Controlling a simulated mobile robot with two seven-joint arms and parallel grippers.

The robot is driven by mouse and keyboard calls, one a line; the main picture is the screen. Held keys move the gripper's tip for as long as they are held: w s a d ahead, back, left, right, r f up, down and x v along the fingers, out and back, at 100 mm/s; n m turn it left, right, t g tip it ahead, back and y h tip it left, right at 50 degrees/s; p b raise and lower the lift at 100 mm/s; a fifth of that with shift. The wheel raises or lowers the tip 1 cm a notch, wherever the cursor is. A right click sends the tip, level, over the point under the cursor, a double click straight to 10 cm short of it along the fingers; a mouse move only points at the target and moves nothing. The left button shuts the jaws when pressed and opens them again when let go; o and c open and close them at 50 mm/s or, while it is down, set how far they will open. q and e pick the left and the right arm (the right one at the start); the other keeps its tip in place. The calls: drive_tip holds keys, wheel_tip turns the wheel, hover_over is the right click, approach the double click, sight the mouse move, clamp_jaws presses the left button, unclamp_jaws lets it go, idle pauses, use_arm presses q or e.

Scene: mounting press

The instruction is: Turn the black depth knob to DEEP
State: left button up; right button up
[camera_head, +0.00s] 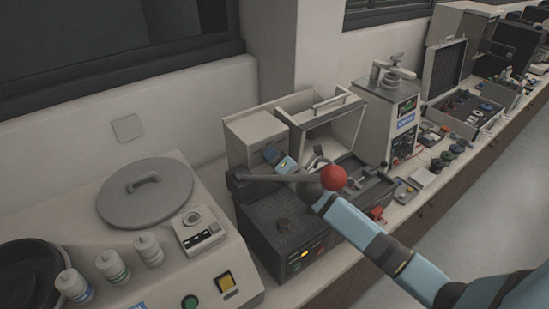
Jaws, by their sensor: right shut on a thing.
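The mounting press has a beige housing (262,132) at the back and a dark base (285,222) in front. My right arm comes in from the lower right and passes the press lever. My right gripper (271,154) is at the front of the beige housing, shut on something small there. This appears to be the black depth knob, but the gripper covers it, so its shape and pointer setting cannot be read. My left gripper is not in view.
A grey lever with a red ball (333,177) crosses in front of my right wrist. A raised clear-fronted guard (335,120) stands right of the housing. A beige machine with a round lid (145,192) is at left. Another press (388,115) stands behind, at right.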

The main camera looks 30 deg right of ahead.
drive_tip(key=shift+m, duration=0.3)
idle(0.4)
drive_tip(key=o, duration=0.9)
drive_tip(key=shift+o, duration=0.2)
wheel_tip(320, 180, up, 20)
